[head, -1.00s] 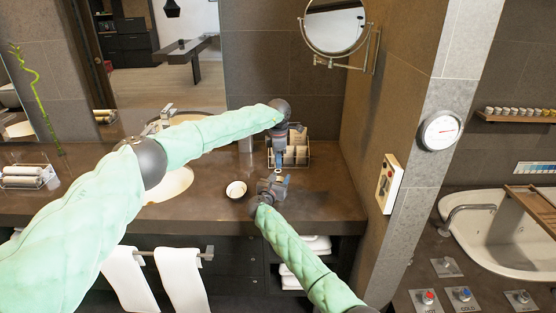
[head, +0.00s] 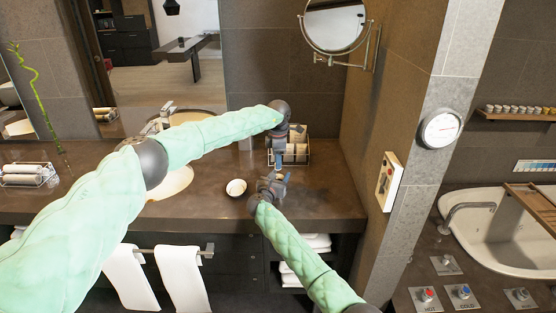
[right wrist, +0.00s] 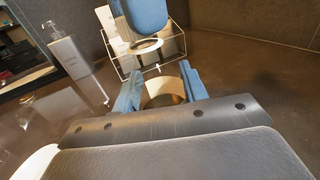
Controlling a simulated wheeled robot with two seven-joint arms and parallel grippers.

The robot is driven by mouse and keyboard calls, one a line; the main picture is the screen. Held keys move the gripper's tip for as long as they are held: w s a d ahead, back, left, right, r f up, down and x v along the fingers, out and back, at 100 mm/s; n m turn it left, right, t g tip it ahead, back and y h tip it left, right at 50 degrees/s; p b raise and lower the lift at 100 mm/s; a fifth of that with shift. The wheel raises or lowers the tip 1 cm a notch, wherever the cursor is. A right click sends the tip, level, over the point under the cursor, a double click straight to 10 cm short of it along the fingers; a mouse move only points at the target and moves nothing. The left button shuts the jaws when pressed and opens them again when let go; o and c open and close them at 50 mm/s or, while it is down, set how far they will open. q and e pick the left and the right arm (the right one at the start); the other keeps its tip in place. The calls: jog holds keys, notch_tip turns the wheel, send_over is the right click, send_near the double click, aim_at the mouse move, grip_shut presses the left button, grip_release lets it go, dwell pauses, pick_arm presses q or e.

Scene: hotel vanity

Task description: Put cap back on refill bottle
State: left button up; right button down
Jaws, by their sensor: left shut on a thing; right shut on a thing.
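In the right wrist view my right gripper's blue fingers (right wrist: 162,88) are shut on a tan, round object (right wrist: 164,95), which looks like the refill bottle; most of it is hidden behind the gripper. Just beyond and above it, my left gripper (right wrist: 146,28) points down with a pale ring-shaped piece (right wrist: 147,46) at its tip, which looks like the cap. A visible gap separates the ring from the tan object. In the head view the left gripper (head: 278,160) hangs over the counter just behind the right gripper (head: 272,184); the held things are too small to make out there.
A wire rack (head: 297,153) with pale items stands close behind the grippers. A small white round dish (head: 236,187) sits left of the right gripper. A pump bottle (right wrist: 71,60) stands at left in the wrist view. The counter (head: 325,195) to the right is clear.

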pick_arm(q)
jog(key=m, duration=1.6)
jog(key=shift+m, duration=0.4)
jog(key=m, duration=0.5)
jog(key=shift+a+m, duration=0.1)
jog(key=shift+m, duration=0.3)
jog(key=o, duration=0.9)
jog(key=shift+r, duration=0.1)
